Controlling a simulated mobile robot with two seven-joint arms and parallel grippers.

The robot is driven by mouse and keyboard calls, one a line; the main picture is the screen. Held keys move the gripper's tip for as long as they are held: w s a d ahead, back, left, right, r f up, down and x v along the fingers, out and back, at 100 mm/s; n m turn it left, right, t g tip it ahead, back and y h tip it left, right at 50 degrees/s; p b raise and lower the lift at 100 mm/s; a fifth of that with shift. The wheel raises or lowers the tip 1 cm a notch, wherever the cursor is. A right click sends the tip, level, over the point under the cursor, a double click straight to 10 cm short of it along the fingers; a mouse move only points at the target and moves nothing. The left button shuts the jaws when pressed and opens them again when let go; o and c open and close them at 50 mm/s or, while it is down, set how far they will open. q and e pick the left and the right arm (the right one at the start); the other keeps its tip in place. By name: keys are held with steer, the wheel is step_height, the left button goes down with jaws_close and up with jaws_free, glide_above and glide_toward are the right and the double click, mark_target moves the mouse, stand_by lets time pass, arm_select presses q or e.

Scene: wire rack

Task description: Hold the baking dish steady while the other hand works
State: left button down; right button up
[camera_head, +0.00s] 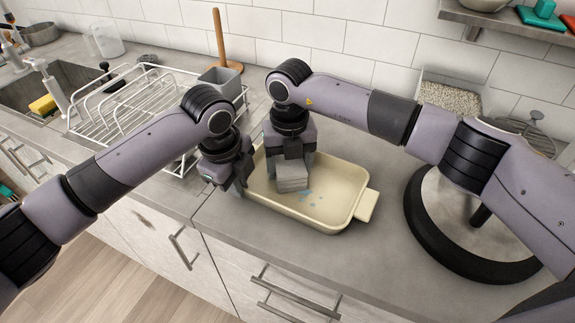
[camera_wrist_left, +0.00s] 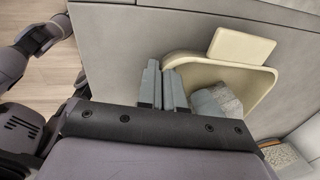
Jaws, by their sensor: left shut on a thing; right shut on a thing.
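The cream baking dish (camera_head: 342,186) sits on the grey counter, with a flat handle at its right end. In the left wrist view the dish (camera_wrist_left: 256,77) lies to the right of my fingers. My left gripper (camera_head: 241,188) is shut on the dish's rim at the left end; its fingers (camera_wrist_left: 164,84) straddle the wall in the wrist view. My right gripper (camera_head: 290,158) is shut on a grey block-like scrubber (camera_head: 292,178), held down inside the dish; whether it touches the floor is unclear. Small blue marks (camera_head: 306,195) show on the dish floor beside the scrubber.
A white wire rack (camera_head: 105,118) stands left behind my left arm, near the sink (camera_head: 75,78) with a yellow sponge (camera_head: 42,105). A round dark-rimmed lid or pan (camera_head: 425,215) lies to the right. The counter's front edge runs close to the dish.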

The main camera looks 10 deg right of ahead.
mark_target(304, 167)
steer(key=shift+s+a, duration=0.1)
steer(key=shift+s, duration=0.05)
steer(key=shift+s+a, duration=0.65)
steer(key=shift+s, duration=0.15)
steer(key=shift+s+d, duration=1.05)
steer(key=shift+s, duration=0.05)
steer(key=shift+w+d, duration=1.05)
steer(key=shift+w, duration=0.05)
steer(key=shift+s, duration=0.1)
